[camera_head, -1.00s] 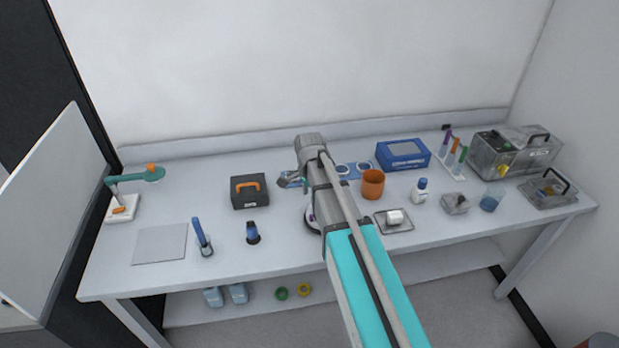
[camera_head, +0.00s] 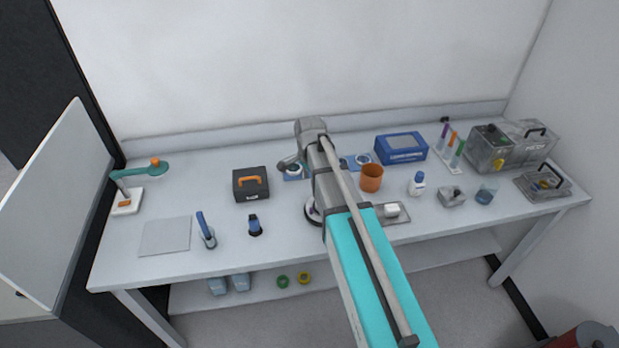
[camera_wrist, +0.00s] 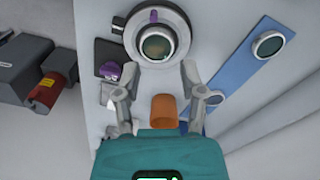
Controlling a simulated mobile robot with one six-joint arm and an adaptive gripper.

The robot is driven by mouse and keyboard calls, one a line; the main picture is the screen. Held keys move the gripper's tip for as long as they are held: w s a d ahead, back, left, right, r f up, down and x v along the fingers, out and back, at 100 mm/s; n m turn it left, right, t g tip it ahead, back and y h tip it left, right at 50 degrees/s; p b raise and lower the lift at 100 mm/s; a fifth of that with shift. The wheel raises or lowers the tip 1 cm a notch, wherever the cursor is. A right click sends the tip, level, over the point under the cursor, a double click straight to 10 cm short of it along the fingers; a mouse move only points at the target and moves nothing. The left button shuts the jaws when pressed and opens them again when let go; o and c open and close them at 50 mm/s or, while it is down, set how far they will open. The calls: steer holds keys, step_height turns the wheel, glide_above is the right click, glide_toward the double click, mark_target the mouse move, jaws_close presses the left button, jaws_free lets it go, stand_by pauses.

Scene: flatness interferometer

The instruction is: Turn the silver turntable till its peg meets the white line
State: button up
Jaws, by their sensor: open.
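A round pale silver unit with a dark glassy centre, which looks like the turntable (camera_wrist: 180,38), lies ahead of my gripper in the wrist view. A purple mark (camera_wrist: 153,16) shows on its far rim. In the head view the turntable (camera_head: 311,213) is mostly hidden behind my arm. I cannot make out the white line, and cannot tell which part is the peg. My gripper (camera_wrist: 160,72) is open, its two fingers spread apart with nothing between the tips.
An orange cup (camera_head: 371,178) stands right of my arm. A blue strip with round lenses (camera_wrist: 240,63) lies beside the turntable. A black case (camera_head: 250,186) stands left. Bottles, a blue box (camera_head: 401,148) and clear bins (camera_head: 510,150) fill the right.

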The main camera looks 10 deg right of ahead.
steer(key=s+d+n, duration=0.2)
steer(key=s+n, duration=1.1)
steer(key=s, duration=0.4)
steer(key=shift+f+n+b, duration=0.3)
steer(key=shift+f+b, duration=0.15)
steer(key=shift+d, duration=0.2)
